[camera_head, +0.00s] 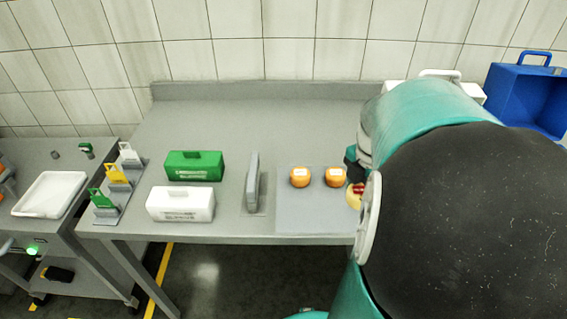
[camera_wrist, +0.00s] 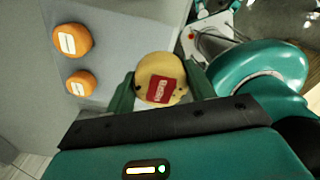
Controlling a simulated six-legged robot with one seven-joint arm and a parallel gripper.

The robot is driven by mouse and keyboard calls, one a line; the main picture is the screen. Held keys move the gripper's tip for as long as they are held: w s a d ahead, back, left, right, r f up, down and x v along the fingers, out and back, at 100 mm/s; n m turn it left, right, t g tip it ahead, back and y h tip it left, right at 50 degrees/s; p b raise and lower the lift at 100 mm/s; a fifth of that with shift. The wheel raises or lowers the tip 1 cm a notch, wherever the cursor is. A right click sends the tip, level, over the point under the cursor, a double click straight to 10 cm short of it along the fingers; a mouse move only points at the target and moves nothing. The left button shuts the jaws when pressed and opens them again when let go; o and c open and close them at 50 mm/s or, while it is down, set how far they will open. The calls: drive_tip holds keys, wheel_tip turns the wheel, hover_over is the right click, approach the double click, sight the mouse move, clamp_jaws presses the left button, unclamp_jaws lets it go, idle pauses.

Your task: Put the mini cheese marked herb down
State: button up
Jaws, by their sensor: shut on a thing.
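My gripper (camera_wrist: 160,88) is shut on a pale yellow mini cheese (camera_wrist: 154,67) with a red label, one green finger on each side of it. The label's lettering is turned and too small to read surely. In the head view this cheese (camera_head: 353,198) shows at the right part of the grey board (camera_head: 290,219), partly hidden by my arm. I cannot tell whether it touches the board. Two orange mini cheeses with white labels, the left one (camera_head: 299,177) and the right one (camera_head: 334,177), stand on the board; they also show in the wrist view (camera_wrist: 72,40) (camera_wrist: 81,83).
A grey upright block (camera_head: 252,182) stands left of the board. Further left are a green box (camera_head: 195,168), a white box (camera_head: 180,206) and a stand with coloured tags (camera_head: 118,180). A blue crate (camera_head: 520,95) is at the far right. The table's back middle is clear.

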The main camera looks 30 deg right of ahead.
sight(320, 212)
drive_tip(key=w+a+f, duration=0.1)
drive_tip(key=w+f, duration=0.1)
drive_tip(key=w+a+f, duration=0.1)
drive_tip(key=w+f, duration=0.1)
drive_tip(key=w, duration=0.1)
drive_tip(key=w+a+f, duration=0.1)
drive_tip(key=w+f, duration=0.1)
drive_tip(key=shift+w+a+f, duration=0.15)
drive_tip(key=shift+w, duration=0.05)
drive_tip(key=shift+w+a+f, duration=0.15)
drive_tip(key=shift+a+f, duration=0.05)
drive_tip(key=shift+f, duration=0.25)
drive_tip(key=f, duration=0.2)
drive_tip(key=shift+w+f, duration=0.4)
drive_tip(key=shift+s+f, duration=0.15)
drive_tip(key=shift+f, duration=0.25)
drive_tip(key=o, duration=1)
drive_tip(key=shift+f, duration=0.1)
drive_tip(key=shift+o, duration=0.2)
